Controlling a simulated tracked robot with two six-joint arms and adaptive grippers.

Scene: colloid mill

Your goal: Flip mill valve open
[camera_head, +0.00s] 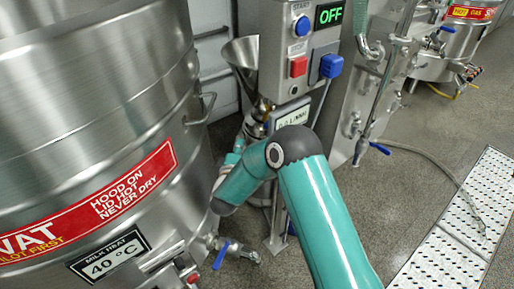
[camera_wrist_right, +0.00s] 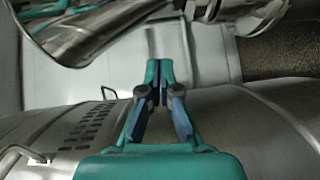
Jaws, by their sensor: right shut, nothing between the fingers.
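The colloid mill has a steel funnel hopper (camera_head: 243,62) beside a grey control box with a green OFF display (camera_head: 329,14). Its lower body is largely hidden behind my right arm in the head view. I cannot make out the mill valve's handle clearly. My right gripper (camera_wrist_right: 160,72) is shut and empty in the wrist view. The hopper (camera_wrist_right: 85,32) and steel fittings (camera_wrist_right: 212,8) lie at the top of that view, beyond the fingertips. In the head view the right gripper is mostly hidden by its arm, near the mill. My left gripper is not in view.
A large steel vat (camera_head: 85,100) fills the left, with a side handle (camera_head: 202,108) and a blue-handled valve (camera_head: 222,254) low down. A pipe with a blue lever (camera_head: 380,148) stands right of the mill. A perforated drain cover (camera_head: 450,245) lies in the floor.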

